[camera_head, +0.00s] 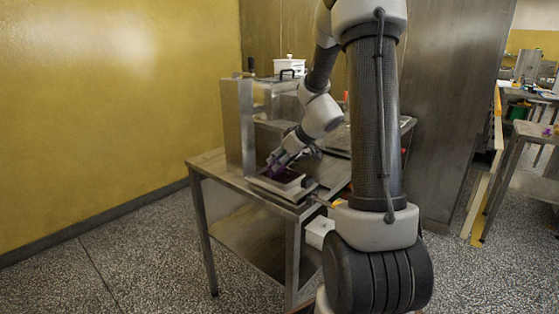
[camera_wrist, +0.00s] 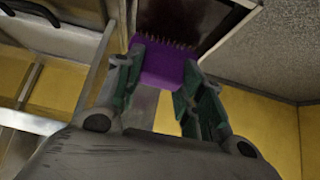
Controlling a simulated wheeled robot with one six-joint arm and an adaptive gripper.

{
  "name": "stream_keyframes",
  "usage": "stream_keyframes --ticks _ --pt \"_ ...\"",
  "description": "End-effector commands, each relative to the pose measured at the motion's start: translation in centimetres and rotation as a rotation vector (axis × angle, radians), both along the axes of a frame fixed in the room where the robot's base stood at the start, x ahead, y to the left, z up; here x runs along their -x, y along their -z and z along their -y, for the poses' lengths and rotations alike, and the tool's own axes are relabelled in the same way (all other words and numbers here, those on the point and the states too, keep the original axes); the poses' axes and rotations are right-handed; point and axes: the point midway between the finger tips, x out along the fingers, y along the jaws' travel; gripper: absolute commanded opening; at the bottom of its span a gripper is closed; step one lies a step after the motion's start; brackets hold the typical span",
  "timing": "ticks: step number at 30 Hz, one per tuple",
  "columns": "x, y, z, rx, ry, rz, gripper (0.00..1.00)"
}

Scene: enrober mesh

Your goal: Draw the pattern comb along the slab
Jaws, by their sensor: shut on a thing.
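The pattern comb (camera_wrist: 165,65) is a purple block with a row of small teeth along its far edge. My gripper (camera_wrist: 160,82) is shut on it, with one finger on either side, in the wrist view. In the head view my gripper (camera_head: 282,160) points down at the steel table, and a bit of the purple comb (camera_head: 275,170) shows by its tip. A dark brown slab (camera_wrist: 195,18) lies just past the teeth in the wrist view. I cannot tell whether the teeth touch it. In the head view the slab is mostly hidden by my gripper.
The steel table (camera_head: 215,162) has an upright metal panel (camera_head: 238,125) at its left and a low metal rim (camera_head: 290,188) near its front edge. A white pot (camera_head: 289,66) stands behind. A yellow wall is at the left, another table (camera_head: 525,150) at the right.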

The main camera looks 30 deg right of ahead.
Motion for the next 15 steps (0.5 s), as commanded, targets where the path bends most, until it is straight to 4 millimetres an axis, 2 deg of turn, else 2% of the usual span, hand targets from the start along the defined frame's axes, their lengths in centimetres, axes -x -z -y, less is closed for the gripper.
stream_keyframes --ticks 15 --pt "0.85 0.05 0.33 -0.001 0.001 0.0 0.18"
